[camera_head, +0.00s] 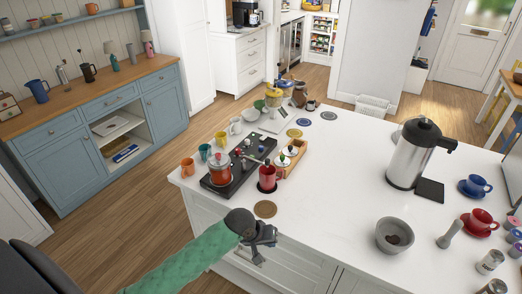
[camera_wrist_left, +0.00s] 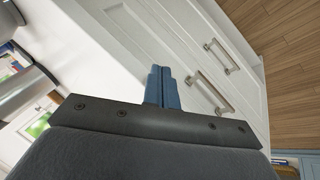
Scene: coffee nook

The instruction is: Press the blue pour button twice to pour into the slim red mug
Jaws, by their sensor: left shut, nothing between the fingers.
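A red mug (camera_head: 267,179) stands at the front right of a black appliance base (camera_head: 222,186) on the white island top. A red pot (camera_head: 219,170) sits on the base's left part. Small coloured knobs or buttons (camera_head: 247,142) lie toward its back; I cannot tell which is the blue pour button. My left gripper (camera_head: 262,250) is in front of the island's front edge, apart from the mug and base. Its blue fingers (camera_wrist_left: 160,86) are shut and empty in the left wrist view, before white drawer fronts. My right gripper does not show.
A round cork coaster (camera_head: 265,209) lies by the front edge. A wooden tray (camera_head: 285,163) with lidded jars adjoins the base. A large steel jug (camera_head: 413,155) and a grey bowl (camera_head: 394,236) stand to the right. The countertop between is mostly clear.

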